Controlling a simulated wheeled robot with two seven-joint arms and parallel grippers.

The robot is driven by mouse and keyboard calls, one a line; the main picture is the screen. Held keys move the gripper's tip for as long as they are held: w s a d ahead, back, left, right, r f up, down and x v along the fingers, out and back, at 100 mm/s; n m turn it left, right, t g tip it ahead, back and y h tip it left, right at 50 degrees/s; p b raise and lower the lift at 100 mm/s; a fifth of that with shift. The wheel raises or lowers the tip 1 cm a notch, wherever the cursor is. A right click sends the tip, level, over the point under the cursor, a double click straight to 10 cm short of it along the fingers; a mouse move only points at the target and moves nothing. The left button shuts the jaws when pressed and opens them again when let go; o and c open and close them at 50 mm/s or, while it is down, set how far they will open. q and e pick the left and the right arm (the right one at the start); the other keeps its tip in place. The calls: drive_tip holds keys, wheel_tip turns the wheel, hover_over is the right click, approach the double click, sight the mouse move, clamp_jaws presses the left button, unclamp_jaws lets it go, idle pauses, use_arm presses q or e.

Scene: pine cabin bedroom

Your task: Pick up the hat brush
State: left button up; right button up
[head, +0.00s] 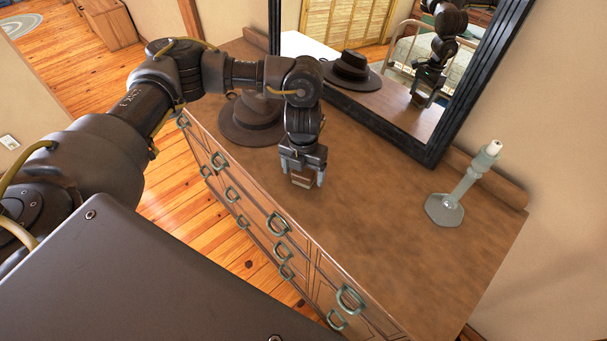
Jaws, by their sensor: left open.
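The hat brush (303,181) appears to be the small brown block between the fingers of my left gripper (305,178), above the dresser top near its front edge. The gripper points down and its two fingers stand apart, one on each side of the block. The gripper hides much of the block, and I cannot tell whether the fingers touch it. My right gripper is not in view.
The brown dresser top (370,220) is clear to the right. A dark brown hat (247,125) lies to the left, partly behind my arm. A grey-green candlestick (462,187) stands at the right. A black-framed mirror (385,120) stands at the back, reflecting hat and gripper.

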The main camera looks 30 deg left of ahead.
use_arm(q)
drive_tip(key=c, duration=1.2)
drive_tip(key=shift+o, duration=0.2)
drive_tip(key=shift+r, duration=0.2)
drive_tip(key=shift+r+b, duration=0.45)
drive_tip(key=shift+r, duration=0.15)
drive_tip(key=s+d+r+b, duration=0.4)
drive_tip(key=s+d+r, duration=0.1)
drive_tip(key=s+r, duration=0.6)
drive_tip(key=shift+s+r+b, duration=0.25)
drive_tip(key=shift+s+b, duration=0.1)
drive_tip(key=shift+s, duration=0.75)
